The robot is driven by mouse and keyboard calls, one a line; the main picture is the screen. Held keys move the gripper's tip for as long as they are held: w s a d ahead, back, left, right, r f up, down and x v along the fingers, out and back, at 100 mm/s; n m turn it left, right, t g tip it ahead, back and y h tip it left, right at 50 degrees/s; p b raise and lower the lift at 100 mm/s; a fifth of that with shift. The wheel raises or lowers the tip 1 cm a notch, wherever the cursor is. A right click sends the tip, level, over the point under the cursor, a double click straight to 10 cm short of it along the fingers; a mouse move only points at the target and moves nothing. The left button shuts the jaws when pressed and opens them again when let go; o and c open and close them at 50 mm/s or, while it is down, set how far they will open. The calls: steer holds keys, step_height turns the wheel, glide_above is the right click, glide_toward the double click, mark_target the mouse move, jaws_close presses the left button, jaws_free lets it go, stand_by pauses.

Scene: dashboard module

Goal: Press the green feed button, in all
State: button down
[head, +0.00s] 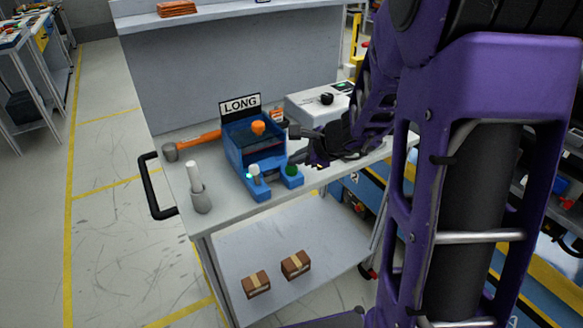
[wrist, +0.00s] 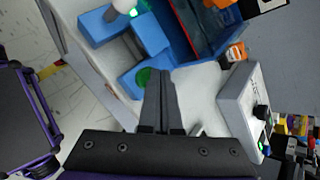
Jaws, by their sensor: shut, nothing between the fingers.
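The green button (head: 292,170) sits on a blue foot at the front right of the blue dashboard module (head: 236,152). It also shows in the wrist view (wrist: 143,77), just left of my fingertips. My gripper (head: 294,160) is shut and empty, coming in from the right above the cart top; its closed fingers show in the wrist view (wrist: 161,76). The fingertips are very close to the button; whether they touch it I cannot tell. A white-topped control (head: 254,170) with a lit green spot stands on the other blue foot. A sign reading LONG (head: 239,104) tops the module.
An orange-handled hammer-like tool (head: 195,140) lies left of the module. A grey holder with a white rod (head: 199,190) stands at the front left. A white box with a black knob (head: 322,100) is behind my gripper. Cardboard boxes (head: 256,284) lie on the lower shelf.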

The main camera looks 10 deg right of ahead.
mark_target(296, 170)
steer(key=shift+f+b, duration=0.4)
steer(key=shift+b, duration=0.05)
stand_by(0.3)
steer(key=shift+r, duration=0.1)
stand_by(0.3)
steer(key=shift+r+p, duration=0.7)
steer(key=shift+r, duration=0.1)
step_height(296, 170, up, 5)
steer(key=p, duration=0.4)
steer(key=shift+r, duration=0.1)
stand_by(0.5)
